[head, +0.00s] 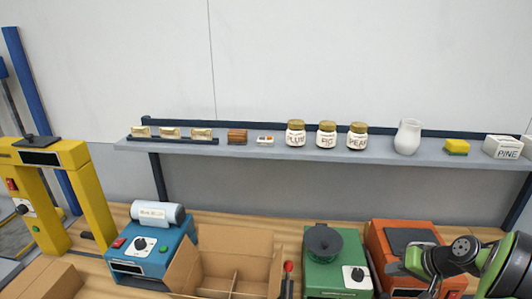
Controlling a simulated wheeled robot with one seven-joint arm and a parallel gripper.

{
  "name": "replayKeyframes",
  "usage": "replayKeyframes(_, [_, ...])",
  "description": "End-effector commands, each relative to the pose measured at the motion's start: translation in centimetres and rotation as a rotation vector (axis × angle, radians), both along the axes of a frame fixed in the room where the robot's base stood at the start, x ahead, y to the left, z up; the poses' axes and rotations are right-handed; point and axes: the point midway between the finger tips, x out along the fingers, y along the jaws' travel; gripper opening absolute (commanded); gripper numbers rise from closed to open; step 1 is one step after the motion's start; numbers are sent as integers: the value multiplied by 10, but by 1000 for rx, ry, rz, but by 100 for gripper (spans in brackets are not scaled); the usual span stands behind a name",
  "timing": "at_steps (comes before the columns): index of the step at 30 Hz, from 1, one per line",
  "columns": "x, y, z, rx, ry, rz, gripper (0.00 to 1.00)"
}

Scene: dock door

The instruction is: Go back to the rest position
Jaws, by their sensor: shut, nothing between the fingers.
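Part of my arm shows at the lower right in the head view, with green and black links in front of the orange machine. My gripper's fingers do not show in this view, so I cannot see where they are or what is near them.
A grey shelf (290,149) on the back wall holds jars, a white jug (408,136) and small boxes. Below stand a yellow frame (76,205), a blue machine (150,250), an open cardboard box (236,247), a green machine (335,270) and an orange machine (380,245), close together.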

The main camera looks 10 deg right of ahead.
Motion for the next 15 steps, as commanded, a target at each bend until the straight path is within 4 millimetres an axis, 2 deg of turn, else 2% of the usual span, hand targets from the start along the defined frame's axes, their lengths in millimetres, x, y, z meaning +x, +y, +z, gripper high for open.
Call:
replayKeyframes(2, [7,33,25,-54,20,59,0])
replayKeyframes(3, [7,56,39,-93,39,92,0])
replayKeyframes(5, [2,94,62,-156,69,142,0])
replayKeyframes(7, [-13,135,84,-227,96,190,0])
replayKeyframes(9, [-35,173,102,-294,110,231,0])
replayKeyframes(11, [-59,201,115,-348,112,261,0])
replayKeyframes(12, [-77,217,121,-380,110,278,0])
replayKeyframes(15, [-125,246,130,-449,92,311,0])
